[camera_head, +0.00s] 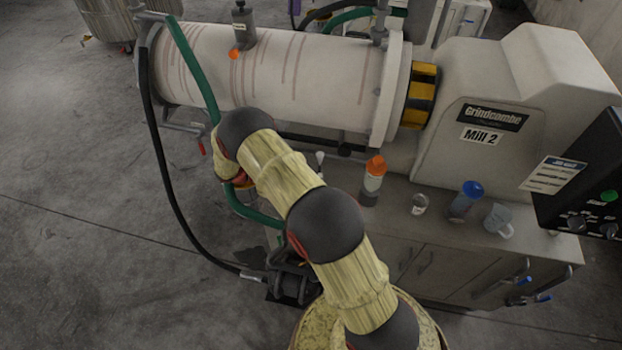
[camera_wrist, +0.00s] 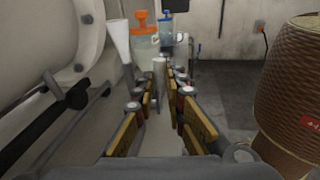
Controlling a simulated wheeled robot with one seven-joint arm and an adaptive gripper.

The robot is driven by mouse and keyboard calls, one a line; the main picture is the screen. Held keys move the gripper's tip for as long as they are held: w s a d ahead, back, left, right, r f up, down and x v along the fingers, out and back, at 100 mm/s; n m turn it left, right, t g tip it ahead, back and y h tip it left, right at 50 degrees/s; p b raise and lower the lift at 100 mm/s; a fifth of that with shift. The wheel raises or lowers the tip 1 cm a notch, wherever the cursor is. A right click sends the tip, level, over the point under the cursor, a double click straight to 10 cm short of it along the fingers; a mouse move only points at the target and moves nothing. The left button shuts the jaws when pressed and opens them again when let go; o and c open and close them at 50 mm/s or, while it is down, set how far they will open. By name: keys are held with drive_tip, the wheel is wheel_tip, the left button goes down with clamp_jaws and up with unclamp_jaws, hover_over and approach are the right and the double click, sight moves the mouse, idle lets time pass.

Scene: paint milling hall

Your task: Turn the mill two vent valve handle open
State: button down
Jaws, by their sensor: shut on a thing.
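The white Mill 2 drum (camera_head: 290,80) lies across the head view, and its pale side also fills the left of the wrist view (camera_wrist: 40,35). On its top stands a dark fitting (camera_head: 242,25) with a small orange part (camera_head: 233,54) at its base. I cannot tell whether this is the vent valve. My gripper (camera_wrist: 160,95) is shut on a pale grey bar (camera_wrist: 160,72) between its fingers, beside the drum. I cannot tell whether this bar is the vent valve handle. In the head view my arm hides the gripper.
An orange-capped bottle (camera_head: 373,180), a small glass (camera_head: 419,204), a blue-topped container (camera_head: 465,201) and a mug (camera_head: 498,220) stand on the bench. A white funnel-shaped thing (camera_wrist: 119,40) is ahead on the left. A green hose (camera_head: 195,70) and black hose (camera_head: 160,170) hang at left.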

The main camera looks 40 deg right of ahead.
idle(0.4)
drive_tip(key=c, duration=1.8)
unclamp_jaws()
drive_tip(key=v, duration=1.2)
drive_tip(key=shift+f, duration=0.15)
drive_tip(key=shift+c, duration=0.2)
